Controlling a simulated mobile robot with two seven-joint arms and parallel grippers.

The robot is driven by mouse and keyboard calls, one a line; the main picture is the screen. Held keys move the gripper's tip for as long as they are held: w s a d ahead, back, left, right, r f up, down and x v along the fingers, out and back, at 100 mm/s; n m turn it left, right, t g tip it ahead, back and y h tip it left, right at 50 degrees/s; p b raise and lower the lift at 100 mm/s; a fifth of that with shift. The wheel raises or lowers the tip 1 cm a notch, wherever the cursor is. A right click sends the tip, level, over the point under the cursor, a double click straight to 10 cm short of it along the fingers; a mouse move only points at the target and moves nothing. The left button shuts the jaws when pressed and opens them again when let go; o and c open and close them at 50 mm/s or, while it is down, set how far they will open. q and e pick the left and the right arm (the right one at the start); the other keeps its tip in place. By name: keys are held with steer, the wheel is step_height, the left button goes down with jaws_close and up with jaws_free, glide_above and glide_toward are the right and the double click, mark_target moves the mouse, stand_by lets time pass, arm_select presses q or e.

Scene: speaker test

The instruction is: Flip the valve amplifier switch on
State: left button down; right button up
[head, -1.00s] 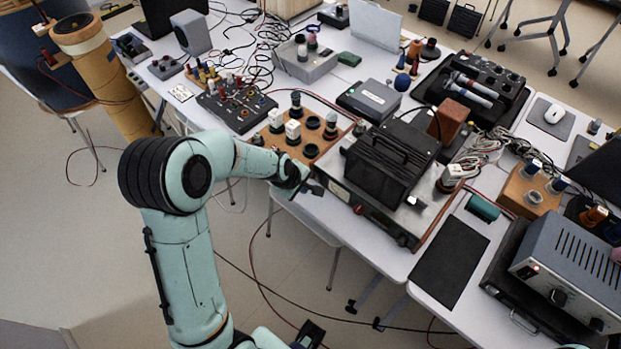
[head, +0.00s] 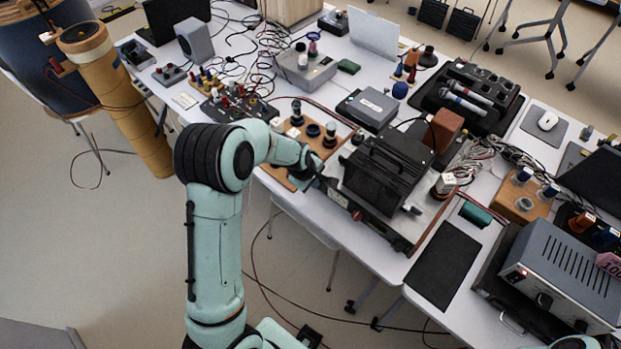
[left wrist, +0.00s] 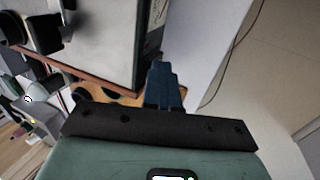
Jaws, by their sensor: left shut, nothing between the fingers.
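The valve amplifier, as I take it, has a black box-shaped cover (head: 385,172) on a metal chassis, near the table's front edge. A small red spot (head: 357,215) shows on its front panel; I cannot make out the switch or its position. My left gripper (head: 324,184) is by the left end of that front, and I cannot tell whether it touches. In the left wrist view the dark fingers (left wrist: 164,84) are together and empty, with the chassis side (left wrist: 105,40) just beyond to the upper left. I do not see my right gripper.
A wooden board (head: 318,140) with knobs and sockets lies left of the amplifier, close to my left wrist. A flat black mat (head: 443,264) lies to the right, then a grey box (head: 565,268) with knobs. Open floor lies in front.

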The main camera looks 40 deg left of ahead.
arm_select(q)
steer(key=shift+w, duration=0.25)
steer(key=shift+s+r, duration=0.1)
steer(key=shift+s, duration=0.15)
steer(key=shift+w+r, duration=0.2)
steer(key=shift+r, duration=0.3)
steer(key=shift+s+r, duration=0.1)
steer(key=shift+r, duration=0.15)
arm_select(e)
steer(key=shift+w+r, duration=0.4)
steer(key=shift+r, duration=0.15)
arm_select(q)
steer(key=shift+s, duration=0.15)
arm_select(e)
steer(key=shift+s, duration=0.1)
